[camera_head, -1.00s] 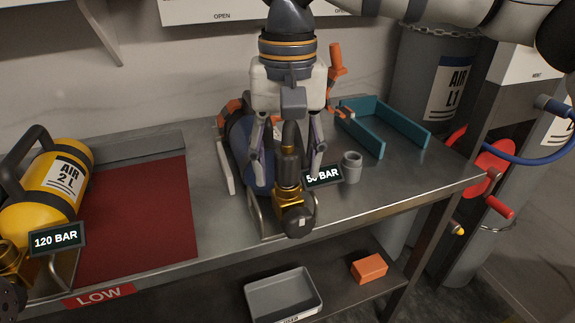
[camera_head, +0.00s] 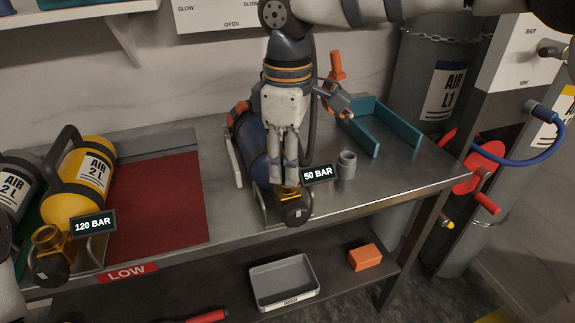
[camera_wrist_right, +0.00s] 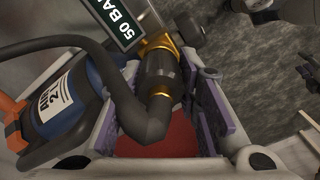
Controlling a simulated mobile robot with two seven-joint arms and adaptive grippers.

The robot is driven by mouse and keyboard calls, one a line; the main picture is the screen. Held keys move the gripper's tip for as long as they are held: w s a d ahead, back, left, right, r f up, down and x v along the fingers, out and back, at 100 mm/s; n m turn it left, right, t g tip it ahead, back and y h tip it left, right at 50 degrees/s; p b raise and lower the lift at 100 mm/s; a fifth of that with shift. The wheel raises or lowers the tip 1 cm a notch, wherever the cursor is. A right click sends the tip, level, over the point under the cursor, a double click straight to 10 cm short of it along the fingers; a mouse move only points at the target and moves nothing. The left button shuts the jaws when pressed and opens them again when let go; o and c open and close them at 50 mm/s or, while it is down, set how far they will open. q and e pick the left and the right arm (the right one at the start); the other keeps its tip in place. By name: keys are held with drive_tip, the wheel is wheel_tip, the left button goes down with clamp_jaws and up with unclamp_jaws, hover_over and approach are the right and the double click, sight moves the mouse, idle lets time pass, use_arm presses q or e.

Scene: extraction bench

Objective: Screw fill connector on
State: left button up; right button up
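The black fill connector (camera_wrist_right: 160,72) sits upright on the brass valve (camera_wrist_right: 158,42) of the blue AIR 2 L cylinder, its hose bending away from it. In the head view the brass valve (camera_head: 288,192) shows at the cylinder's front end, and my gripper hides most of the connector. My right gripper (camera_head: 284,180) points down over the valve. In the wrist view its purple-padded fingers stand on both sides of the connector, with narrow gaps visible. Whether the thread is engaged cannot be seen. The blue cylinder (camera_head: 250,145) lies in a cradle. My left gripper is out of view.
A 50 BAR display (camera_head: 318,173) and a grey cup (camera_head: 347,165) stand right of the valve. A teal open holder (camera_head: 385,128) and an orange-handled fitting (camera_head: 337,66) are behind. The yellow cylinder (camera_head: 80,180) is left. The red mat (camera_head: 160,205) is clear.

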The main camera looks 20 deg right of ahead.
clamp_jaws()
drive_tip(key=shift+s+r+m+p, duration=0.1)
drive_tip(key=shift+r+m+p, duration=0.6)
drive_tip(key=shift+m, duration=0.2)
drive_tip(key=m, duration=0.3)
drive_tip(key=shift+f, duration=0.2)
drive_tip(key=m, duration=0.3)
drive_tip(key=shift+w+f+m, duration=0.2)
drive_tip(key=shift+f+m, duration=0.15)
drive_tip(key=shift+m, duration=0.05)
drive_tip(key=m, duration=0.4)
drive_tip(key=shift+f, duration=0.1)
drive_tip(key=m, duration=0.3)
drive_tip(key=shift+s+m, duration=0.1)
drive_tip(key=shift+m, duration=0.3)
drive_tip(key=m, duration=0.3)
drive_tip(key=shift+m, duration=0.3)
drive_tip(key=m, duration=0.3)
drive_tip(key=shift+m, duration=0.4)
drive_tip(key=m, duration=0.3)
drive_tip(key=shift+m, duration=0.4)
drive_tip(key=o, duration=1)
unclamp_jaws()
drive_tip(key=shift+f, duration=0.1)
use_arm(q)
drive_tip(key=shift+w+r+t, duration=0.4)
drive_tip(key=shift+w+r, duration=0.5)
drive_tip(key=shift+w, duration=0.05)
